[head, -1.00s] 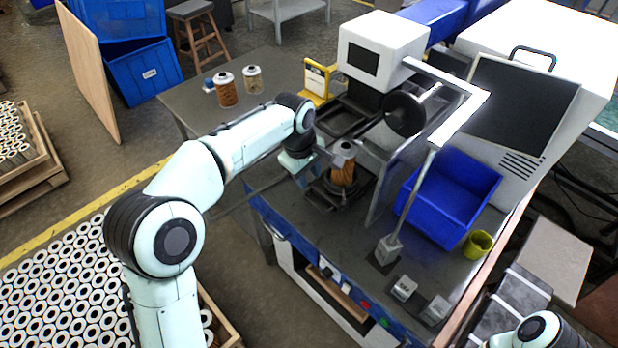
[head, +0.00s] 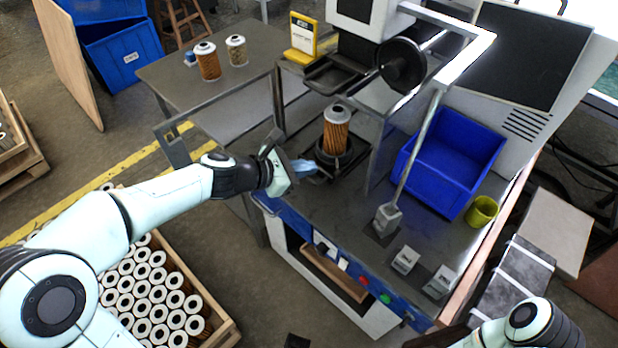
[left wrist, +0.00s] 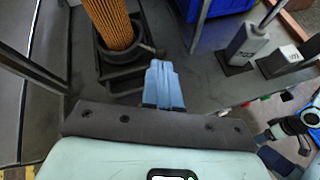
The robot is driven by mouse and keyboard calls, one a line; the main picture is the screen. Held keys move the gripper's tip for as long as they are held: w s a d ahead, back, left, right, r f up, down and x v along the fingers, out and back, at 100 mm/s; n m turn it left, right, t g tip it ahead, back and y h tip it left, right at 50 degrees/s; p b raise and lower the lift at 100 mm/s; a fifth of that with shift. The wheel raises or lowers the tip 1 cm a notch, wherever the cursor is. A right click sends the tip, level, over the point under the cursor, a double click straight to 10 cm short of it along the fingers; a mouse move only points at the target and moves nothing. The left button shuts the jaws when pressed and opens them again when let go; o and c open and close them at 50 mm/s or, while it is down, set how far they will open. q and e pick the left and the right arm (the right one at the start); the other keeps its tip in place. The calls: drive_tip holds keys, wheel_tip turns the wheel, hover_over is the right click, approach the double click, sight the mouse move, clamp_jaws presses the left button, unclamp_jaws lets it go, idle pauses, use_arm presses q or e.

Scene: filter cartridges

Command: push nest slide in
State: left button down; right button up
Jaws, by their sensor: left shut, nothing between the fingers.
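An orange pleated filter cartridge (head: 336,131) with a grey top stands upright in the dark round nest (head: 334,158) on its slide. The slide sits on the grey bench in front of the machine. My left gripper (head: 312,168) is shut and empty, low at the front left side of the nest. In the left wrist view its blue-grey fingers (left wrist: 163,82) are together, close to the nest base (left wrist: 122,75); I cannot tell whether they touch it. The cartridge (left wrist: 108,22) shows above the nest there.
A blue bin (head: 447,165) and a yellow-green cup (head: 481,211) stand to the right. A slanted metal post (head: 414,150) rises from the bench. Two cartridges (head: 208,62) stand on the side table. A crate of filters (head: 222,338) lies on the floor at left.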

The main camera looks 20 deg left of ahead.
use_arm(q)
drive_tip(key=a+f+n+y, duration=0.1)
drive_tip(key=n, duration=0.1)
drive_tip(key=s+a+f+n+t+y+b, duration=0.1)
drive_tip(key=a+f, duration=0.1)
drive_tip(key=a+f+n+y, duration=0.1)
drive_tip(key=n, duration=0.1)
drive_tip(key=shift+s+a+f+n+b, duration=0.15)
drive_tip(key=shift+s+f+n+b, duration=0.15)
drive_tip(key=shift+b, duration=0.1)
drive_tip(key=b+x, duration=0.1)
drive_tip(key=x, duration=0.2)
drive_tip(key=b+x, duration=0.1)
drive_tip(key=x, duration=0.2)
drive_tip(key=b+x, duration=0.1)
drive_tip(key=x, duration=0.2)
drive_tip(key=shift+w+r, duration=0.2)
use_arm(e)
drive_tip(key=shift+t, duration=0.3)
drive_tip(key=f, duration=0.1)
drive_tip(key=w+f, duration=0.1)
drive_tip(key=f, duration=0.2)
drive_tip(key=shift+w+f, duration=0.3)
drive_tip(key=shift+f, duration=0.05)
